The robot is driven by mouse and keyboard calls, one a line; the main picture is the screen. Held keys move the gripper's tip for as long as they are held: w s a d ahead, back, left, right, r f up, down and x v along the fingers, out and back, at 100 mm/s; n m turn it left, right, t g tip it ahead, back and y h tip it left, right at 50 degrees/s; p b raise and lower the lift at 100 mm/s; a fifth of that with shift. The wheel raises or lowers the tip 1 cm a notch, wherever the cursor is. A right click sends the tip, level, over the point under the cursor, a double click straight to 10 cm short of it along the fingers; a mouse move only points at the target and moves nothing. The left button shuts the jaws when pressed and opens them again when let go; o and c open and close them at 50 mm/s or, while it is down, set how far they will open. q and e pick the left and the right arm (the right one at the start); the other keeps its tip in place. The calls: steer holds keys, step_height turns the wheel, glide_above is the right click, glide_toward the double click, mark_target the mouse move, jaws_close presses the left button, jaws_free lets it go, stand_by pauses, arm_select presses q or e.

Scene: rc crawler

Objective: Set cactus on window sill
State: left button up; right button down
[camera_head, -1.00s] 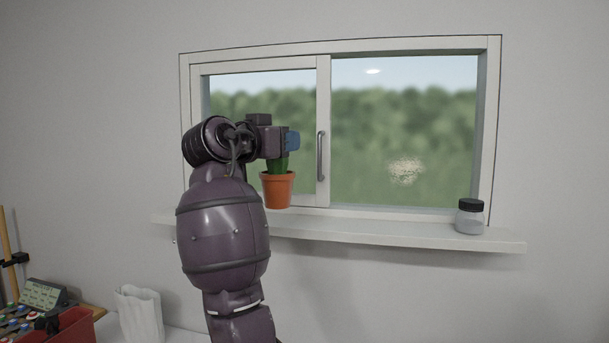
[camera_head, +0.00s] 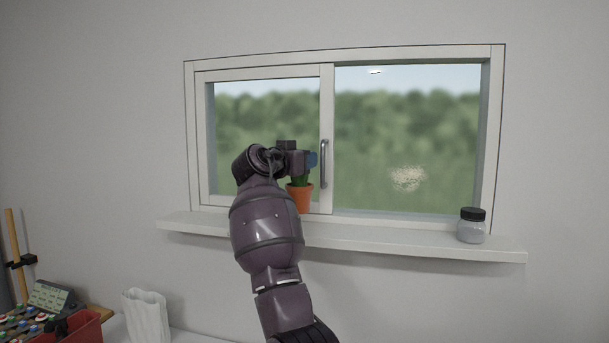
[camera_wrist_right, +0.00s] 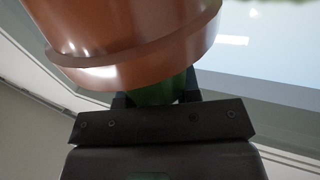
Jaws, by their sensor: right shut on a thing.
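The cactus (camera_head: 302,181) is green and stands in an orange terracotta pot (camera_head: 300,199). My right gripper (camera_head: 309,163) is shut on the cactus above the pot's rim, and the pot hangs upright below it. The pot also fills the top of the right wrist view (camera_wrist_right: 130,35), with a bit of green cactus (camera_wrist_right: 155,92) between the fingers. The white window sill (camera_head: 400,240) runs below the window. The pot's base is at or just above the sill's level in the head view; I cannot tell whether it touches. My left gripper is not in view.
A jar with a black lid (camera_head: 472,225) stands at the sill's right end. The sill between pot and jar is clear. The window handle (camera_head: 324,163) is just right of the gripper. A white bag (camera_head: 146,314) and a red bin (camera_head: 82,328) are at the lower left.

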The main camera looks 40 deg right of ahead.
mark_target(304, 177)
step_height(304, 177, down, 3)
steer(key=shift+f+p, duration=0.15)
steer(key=shift+p, duration=0.15)
steer(key=shift+d+f, duration=0.1)
steer(key=shift+f, duration=0.1)
steer(key=shift+d+f, duration=0.1)
steer(key=shift+f, duration=0.05)
steer(key=shift+w+f, duration=0.1)
steer(key=c, duration=1.1)
jaws_free()
steer(key=shift+f, duration=0.1)
steer(key=shift+r, duration=0.2)
steer(key=b+v, duration=0.1)
steer(key=v, duration=1.1)
steer(key=shift+b, duration=0.4)
